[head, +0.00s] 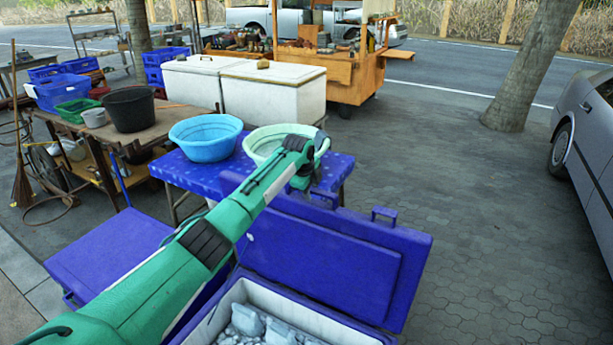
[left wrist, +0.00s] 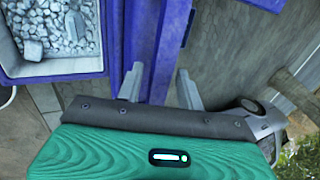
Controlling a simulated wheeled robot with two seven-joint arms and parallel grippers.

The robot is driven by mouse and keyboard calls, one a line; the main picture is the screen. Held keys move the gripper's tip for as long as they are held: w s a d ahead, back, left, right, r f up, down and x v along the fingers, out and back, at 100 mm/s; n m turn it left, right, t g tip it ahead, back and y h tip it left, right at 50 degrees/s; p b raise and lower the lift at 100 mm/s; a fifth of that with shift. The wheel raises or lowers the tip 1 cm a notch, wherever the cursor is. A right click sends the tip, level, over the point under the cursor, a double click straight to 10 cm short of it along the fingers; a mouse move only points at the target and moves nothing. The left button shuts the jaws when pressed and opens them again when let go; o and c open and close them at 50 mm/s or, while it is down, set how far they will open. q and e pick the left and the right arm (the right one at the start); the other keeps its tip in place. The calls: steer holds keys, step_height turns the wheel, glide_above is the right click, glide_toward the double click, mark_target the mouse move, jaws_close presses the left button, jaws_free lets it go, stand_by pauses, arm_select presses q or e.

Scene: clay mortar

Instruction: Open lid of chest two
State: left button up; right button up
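A blue chest (head: 205,327) stands at the bottom centre of the head view, with a white lining and pale ice lumps inside. Its blue lid (head: 345,265) stands open, leaning back, with handles on its far edge. The ice-filled chest also shows at upper left in the left wrist view (left wrist: 55,68). A second blue chest (head: 108,250) at left has its lid shut; my arm partly covers it. My left gripper (head: 303,183) is at the lid's far edge. In the left wrist view its fingers (left wrist: 160,90) are spread, with blue lid between or behind them; contact is unclear.
A blue-covered table (head: 215,172) with a blue basin (head: 205,137) and a pale green basin (head: 262,143) stands just behind the lid. White freezers (head: 272,98) are beyond. Paved ground at right is clear up to a tree (head: 530,70) and a grey car (head: 590,140).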

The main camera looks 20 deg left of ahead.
arm_select(q)
steer(key=b+v, duration=0.2)
steer(key=v, duration=1)
steer(key=shift+r, duration=0.2)
steer(key=shift+s, duration=0.1)
